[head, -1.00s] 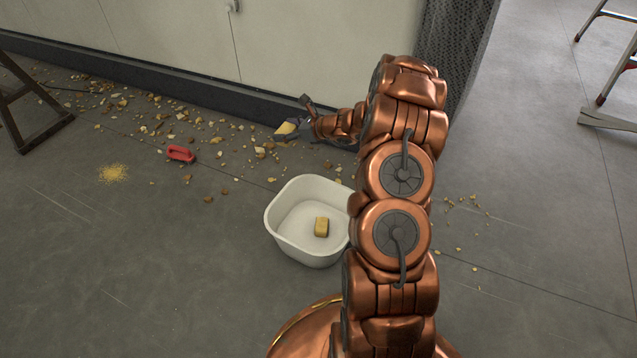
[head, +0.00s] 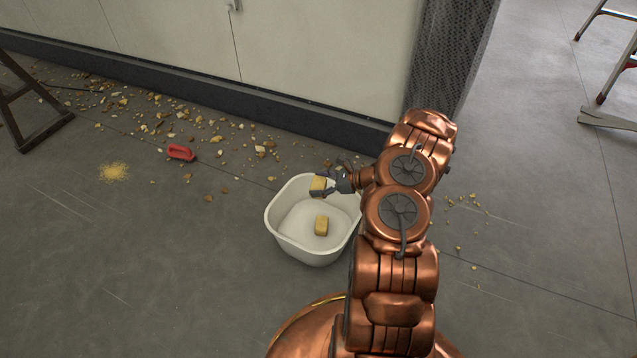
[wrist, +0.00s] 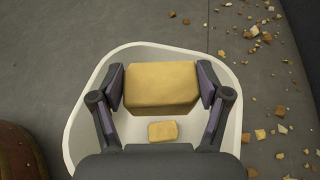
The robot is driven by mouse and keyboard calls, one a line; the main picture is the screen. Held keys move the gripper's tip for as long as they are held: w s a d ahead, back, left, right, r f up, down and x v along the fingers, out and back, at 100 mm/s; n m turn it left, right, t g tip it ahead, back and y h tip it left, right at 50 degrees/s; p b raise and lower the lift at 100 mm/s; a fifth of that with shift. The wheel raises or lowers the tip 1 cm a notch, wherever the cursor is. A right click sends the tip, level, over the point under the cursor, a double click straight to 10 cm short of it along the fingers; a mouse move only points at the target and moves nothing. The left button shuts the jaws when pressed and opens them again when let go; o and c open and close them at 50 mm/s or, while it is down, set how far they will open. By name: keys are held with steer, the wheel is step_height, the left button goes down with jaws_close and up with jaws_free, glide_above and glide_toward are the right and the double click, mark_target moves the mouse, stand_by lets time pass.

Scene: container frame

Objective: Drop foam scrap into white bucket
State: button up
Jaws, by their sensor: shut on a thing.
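A yellow foam scrap (head: 317,186) is held in my gripper (head: 322,187), at the far inner side of the white bucket (head: 285,243) in the head view. In the wrist view my gripper (wrist: 162,90) has its two fingers shut on the foam scrap (wrist: 160,88), one at each side. The white bucket (wrist: 78,128) shows below and around it, with the scrap above the opening. A second, smaller-looking foam piece (head: 321,224) lies on the bucket floor; it also shows in the wrist view (wrist: 162,131).
Many foam crumbs (head: 215,140) are scattered on the floor along the wall. A red handled object (head: 181,153) and a patch of yellow dust (head: 114,172) lie at left. A dark trestle leg (head: 25,110) stands far left and a ladder (head: 615,60) at right.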

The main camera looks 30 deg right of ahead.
steer(key=shift+f+b, duration=1.2)
steer(key=shift+f, duration=1.5)
steer(key=o, duration=0.7)
steer(key=v, duration=1.2)
